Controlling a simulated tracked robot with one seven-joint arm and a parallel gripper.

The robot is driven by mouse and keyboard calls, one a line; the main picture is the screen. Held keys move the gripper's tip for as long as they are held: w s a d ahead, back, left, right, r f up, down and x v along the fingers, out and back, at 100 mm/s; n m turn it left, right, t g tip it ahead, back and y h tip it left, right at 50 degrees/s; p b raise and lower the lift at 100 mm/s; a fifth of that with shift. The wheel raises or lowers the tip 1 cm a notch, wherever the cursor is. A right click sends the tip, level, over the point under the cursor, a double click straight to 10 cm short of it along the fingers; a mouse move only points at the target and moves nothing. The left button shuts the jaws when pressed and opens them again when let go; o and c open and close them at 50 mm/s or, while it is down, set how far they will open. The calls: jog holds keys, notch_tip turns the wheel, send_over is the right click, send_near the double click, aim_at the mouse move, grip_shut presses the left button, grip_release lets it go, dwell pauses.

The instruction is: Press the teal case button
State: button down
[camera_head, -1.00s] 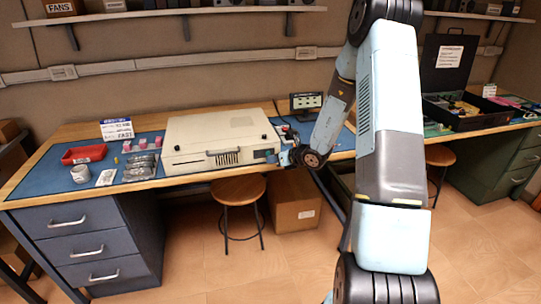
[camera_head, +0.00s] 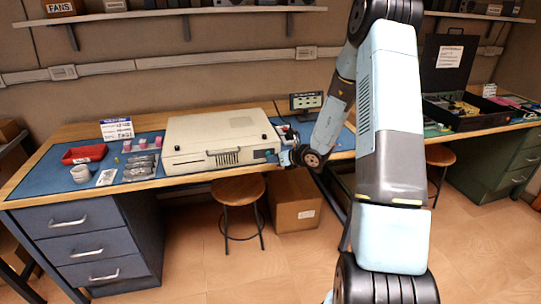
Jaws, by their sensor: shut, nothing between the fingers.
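A beige computer case (camera_head: 215,137) lies flat on the blue mat of the workbench, its front panel facing me. A small dark teal patch (camera_head: 259,154) shows at the right end of that front panel; it is too small to tell the button's exact shape. My gripper (camera_head: 276,157) is at the front right corner of the case, close to the teal patch. It is small and partly hidden by my own wrist. It looks shut and empty. I cannot tell whether its tips touch the panel.
A red tray (camera_head: 84,154), a white mug (camera_head: 80,173) and several small parts lie left of the case. A small monitor (camera_head: 305,102) stands behind my wrist. A wooden stool (camera_head: 238,190) and a cardboard box (camera_head: 294,200) stand below the bench edge.

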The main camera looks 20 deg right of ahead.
jog(key=shift+w, duration=0.2)
jog(key=shift+w, duration=0.2)
jog(key=shift+w, duration=0.45)
dwell(0.8)
jog(key=shift+s, duration=0.1)
jog(key=shift+s+r, duration=0.1)
jog(key=shift+s, duration=0.65)
jog(key=shift+s, duration=2.5)
jog(key=shift+r, duration=0.1)
